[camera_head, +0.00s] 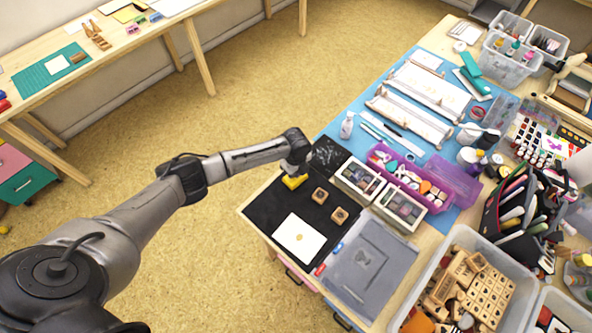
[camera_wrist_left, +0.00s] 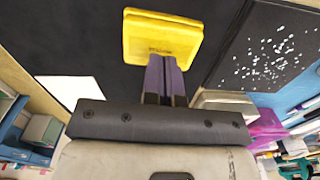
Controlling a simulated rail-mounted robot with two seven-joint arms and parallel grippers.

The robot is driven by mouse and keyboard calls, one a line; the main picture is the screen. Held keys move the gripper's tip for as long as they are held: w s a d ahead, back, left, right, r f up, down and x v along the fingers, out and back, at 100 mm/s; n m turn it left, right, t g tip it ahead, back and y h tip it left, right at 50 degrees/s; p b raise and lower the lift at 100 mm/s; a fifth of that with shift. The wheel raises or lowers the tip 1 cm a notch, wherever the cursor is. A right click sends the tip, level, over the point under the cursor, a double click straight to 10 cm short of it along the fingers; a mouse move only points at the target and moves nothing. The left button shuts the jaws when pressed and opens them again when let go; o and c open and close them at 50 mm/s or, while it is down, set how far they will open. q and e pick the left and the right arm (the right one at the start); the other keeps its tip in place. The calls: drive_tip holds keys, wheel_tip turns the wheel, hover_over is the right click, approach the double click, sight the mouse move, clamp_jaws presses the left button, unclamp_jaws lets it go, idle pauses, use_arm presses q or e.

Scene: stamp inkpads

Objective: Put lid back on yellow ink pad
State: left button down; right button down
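The yellow ink pad (camera_head: 294,182) lies on the black mat at its far left part, under my left gripper (camera_head: 296,173). In the left wrist view the yellow pad (camera_wrist_left: 162,38) looks like two stacked yellow layers, with no bare ink surface showing. My left gripper's purple fingers (camera_wrist_left: 165,62) are close together at the pad's near edge. They look shut, with nothing visible between them. Whether the tips touch the pad, and whether the upper layer is a seated lid, I cannot tell. My right gripper is not in view.
Two wooden stamps (camera_head: 320,195) and a white card (camera_head: 299,238) with a yellow print lie on the black mat (camera_head: 268,207). Trays of ink pads (camera_head: 359,180) and a purple case (camera_head: 458,185) stand to the right. A grey lidded box (camera_head: 365,265) is in front.

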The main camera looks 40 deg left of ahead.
use_arm(q)
drive_tip(key=shift+f+b, duration=0.5)
drive_tip(key=shift+f, duration=0.35)
drive_tip(key=shift+r, duration=0.25)
drive_tip(key=shift+r+p, duration=1.9)
drive_tip(key=shift+p, duration=0.2)
drive_tip(key=shift+r+p, duration=1.45)
